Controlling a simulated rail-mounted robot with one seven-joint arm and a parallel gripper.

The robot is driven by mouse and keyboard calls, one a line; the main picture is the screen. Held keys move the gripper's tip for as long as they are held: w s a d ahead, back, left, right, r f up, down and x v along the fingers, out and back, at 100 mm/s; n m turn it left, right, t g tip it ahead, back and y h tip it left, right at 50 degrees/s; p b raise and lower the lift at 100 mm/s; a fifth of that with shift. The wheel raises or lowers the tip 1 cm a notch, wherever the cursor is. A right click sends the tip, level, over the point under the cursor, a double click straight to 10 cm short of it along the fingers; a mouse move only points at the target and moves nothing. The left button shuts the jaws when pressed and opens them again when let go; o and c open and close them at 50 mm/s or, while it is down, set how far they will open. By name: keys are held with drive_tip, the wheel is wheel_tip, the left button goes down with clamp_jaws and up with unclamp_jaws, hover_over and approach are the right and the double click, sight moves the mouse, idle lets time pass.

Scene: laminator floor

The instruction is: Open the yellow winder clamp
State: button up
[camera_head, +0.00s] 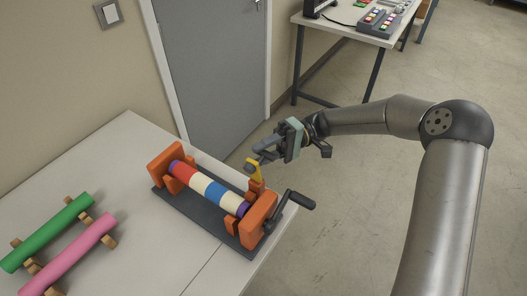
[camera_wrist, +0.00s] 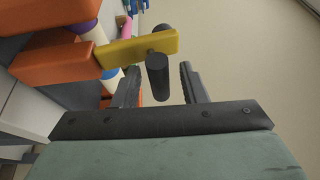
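The yellow clamp (camera_head: 256,171) is a short lever on an orange block at the back right end of the winder (camera_head: 205,232). In the wrist view the yellow lever (camera_wrist: 125,49) reaches right from its orange mount (camera_wrist: 58,62), with a dark cylindrical knob (camera_wrist: 158,78) at its end. My gripper (camera_head: 263,152) is right above the clamp. In the wrist view my gripper (camera_wrist: 160,82) is open, with one finger on each side of the knob. Gaps show between the knob and both fingers. Whether the knob lies at fingertip depth is hard to tell.
The winder holds a red, white and blue striped roll (camera_head: 207,187) between orange stands, with a black crank (camera_head: 292,202) at its right. Green (camera_head: 47,232) and pink (camera_head: 80,252) rolls lie on wooden rests at the left. A grey door (camera_head: 212,65) stands behind the table.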

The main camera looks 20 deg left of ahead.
drive_tip(key=shift+w, duration=0.1)
drive_tip(key=b+v, duration=0.3)
drive_tip(key=v, duration=1.4)
drive_tip(key=s+d+m+t+h, duration=0.2)
drive_tip(key=s+m+t+h, duration=0.3)
drive_tip(key=s, duration=0.4)
drive_tip(key=s+d+f+m+t+h, duration=0.3)
drive_tip(key=s+d+t, duration=0.7)
drive_tip(key=s+d, duration=0.8)
drive_tip(key=d+m+h, duration=0.2)
drive_tip(key=d, duration=0.1)
drive_tip(key=shift+d+f+m+t, duration=0.15)
drive_tip(key=shift+d+m+t, duration=0.15)
drive_tip(key=shift+m, duration=0.1)
